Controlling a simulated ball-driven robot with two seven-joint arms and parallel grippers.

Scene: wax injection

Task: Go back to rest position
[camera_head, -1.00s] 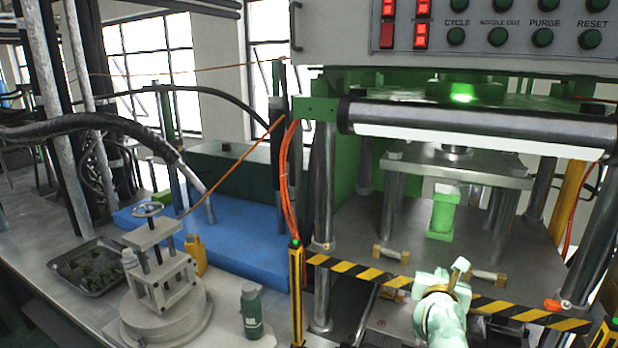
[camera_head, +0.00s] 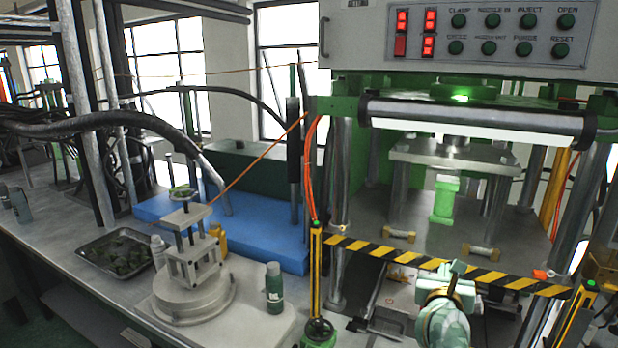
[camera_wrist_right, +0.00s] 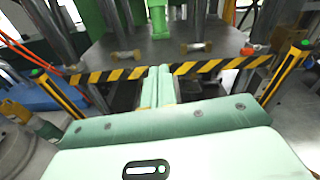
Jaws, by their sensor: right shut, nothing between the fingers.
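My right gripper (camera_head: 457,270) is pale green and shows at the lower right of the head view, in front of the black-and-yellow striped bar (camera_head: 385,253) of the press. Its two fingers are together and empty. In the right wrist view the closed fingers (camera_wrist_right: 158,84) point toward the press, and their tips overlap the striped bar (camera_wrist_right: 205,66). Nothing is held. My left gripper does not show in either view.
The press has a green block (camera_head: 444,198) inside and two small brass-ended pieces (camera_head: 398,236) on its bed. Yellow posts (camera_head: 316,268) flank the bar. Left are a clamp stand (camera_head: 192,262), a green bottle (camera_head: 274,289), a tray (camera_head: 82,251) and a blue slab (camera_head: 270,240).

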